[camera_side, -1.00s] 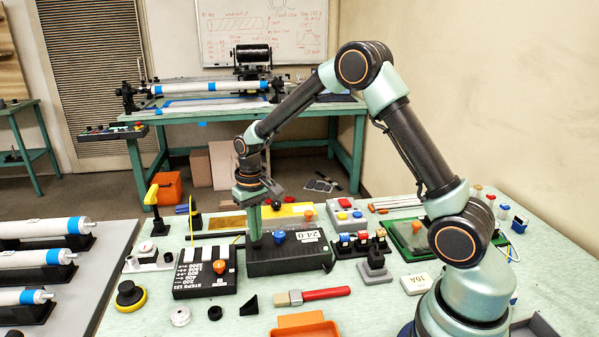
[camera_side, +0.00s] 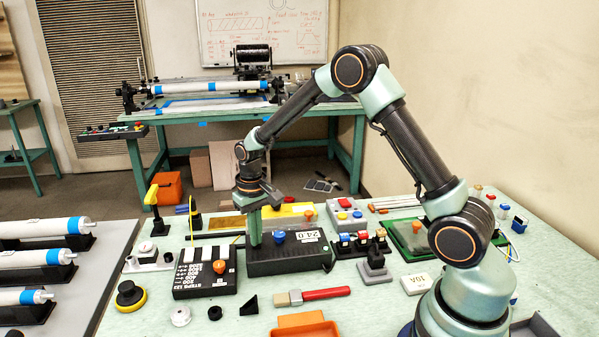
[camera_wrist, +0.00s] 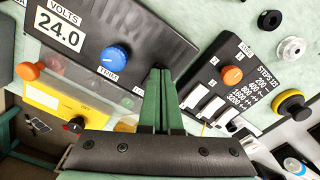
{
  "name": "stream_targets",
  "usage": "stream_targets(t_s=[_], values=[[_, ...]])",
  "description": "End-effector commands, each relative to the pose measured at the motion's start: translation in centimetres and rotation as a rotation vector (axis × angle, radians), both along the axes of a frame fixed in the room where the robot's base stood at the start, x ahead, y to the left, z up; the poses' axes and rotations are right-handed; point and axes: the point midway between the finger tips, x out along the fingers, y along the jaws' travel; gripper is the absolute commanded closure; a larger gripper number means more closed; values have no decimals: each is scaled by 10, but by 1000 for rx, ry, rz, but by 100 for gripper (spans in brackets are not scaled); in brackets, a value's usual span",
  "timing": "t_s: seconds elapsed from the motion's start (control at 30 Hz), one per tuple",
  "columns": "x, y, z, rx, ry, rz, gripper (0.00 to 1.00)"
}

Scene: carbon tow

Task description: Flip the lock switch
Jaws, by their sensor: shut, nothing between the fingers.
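No switch can be read as the lock switch in these views. A black supply box (camera_side: 290,262) with a white "24.0" display and a blue knob (camera_side: 279,237) stands mid-bench. It also shows in the wrist view (camera_wrist: 150,38), with its blue knob (camera_wrist: 114,58). My gripper (camera_side: 254,241) is shut and empty, its green fingers pointing down at the left end of this box, left of the blue knob. In the wrist view the closed fingertips (camera_wrist: 160,72) overlap the box's edge; whether they touch it, I cannot tell.
A black STEPS box (camera_side: 205,281) with an orange knob (camera_side: 219,267) stands close at left. Behind is a yellow panel (camera_wrist: 52,100). A red-handled brush (camera_side: 320,294) and an orange tray (camera_side: 303,325) lie in front.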

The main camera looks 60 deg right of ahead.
Motion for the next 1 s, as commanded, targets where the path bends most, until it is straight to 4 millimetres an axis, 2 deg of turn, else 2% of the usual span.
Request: stream_targets(t_s=[0.27,1.0], values=[[0,0,1,-1,-2,0,100],[1,0,55,-1,-2,0,100]])
